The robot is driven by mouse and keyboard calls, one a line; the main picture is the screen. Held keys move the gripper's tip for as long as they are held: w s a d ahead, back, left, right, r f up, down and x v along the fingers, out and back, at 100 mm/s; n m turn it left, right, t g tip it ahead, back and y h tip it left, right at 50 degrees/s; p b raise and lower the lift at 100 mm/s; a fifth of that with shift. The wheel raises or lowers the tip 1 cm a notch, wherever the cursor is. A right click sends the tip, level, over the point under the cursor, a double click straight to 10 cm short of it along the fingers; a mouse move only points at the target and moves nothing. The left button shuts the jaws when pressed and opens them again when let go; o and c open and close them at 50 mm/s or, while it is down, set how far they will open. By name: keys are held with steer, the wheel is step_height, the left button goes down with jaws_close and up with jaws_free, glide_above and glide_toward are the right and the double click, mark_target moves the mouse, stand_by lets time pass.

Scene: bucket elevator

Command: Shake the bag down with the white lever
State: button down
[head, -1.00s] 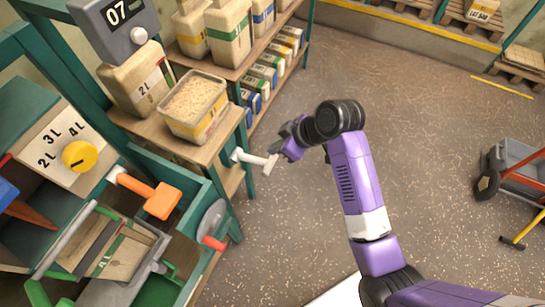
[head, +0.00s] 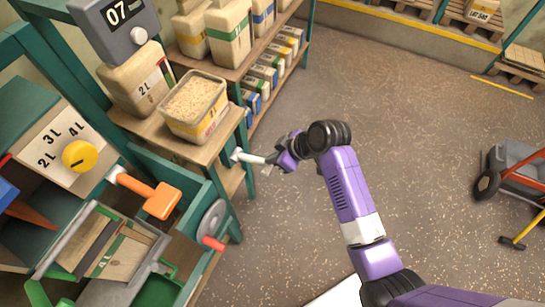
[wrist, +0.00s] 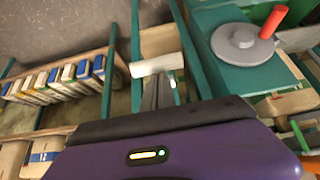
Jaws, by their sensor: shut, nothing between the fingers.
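The white lever (head: 248,157) sticks out to the right from the teal frame in the head view. In the wrist view its white bar (wrist: 157,65) lies crosswise just beyond my fingertips. My gripper (head: 270,162) is shut and empty at the lever's outer end, and hides that end in the head view. In the wrist view the shut fingers (wrist: 157,88) meet or overlap the bar's near edge; I cannot tell if they touch it. A tan bag-like piece with a green stripe (head: 118,258) sits among grey and green parts at lower left.
An orange lever (head: 160,200) and a grey disc with a red handle (head: 212,222) are on the machine left of my gripper. A tub of pellets (head: 194,105) stands on the shelf above. Open floor (head: 400,100) lies to the right, with a cart (head: 515,165) beyond.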

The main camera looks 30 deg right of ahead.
step_height(320, 180, down, 9)
steer(key=s+d+t+y+b, duration=0.1)
steer(key=s+t+y+b, duration=0.1)
steer(key=b, duration=1.3)
steer(key=shift+d+f+t+y+b, duration=0.25)
steer(key=shift+t+y, duration=0.35)
steer(key=shift+t, duration=0.6)
steer(key=shift+f, duration=0.2)
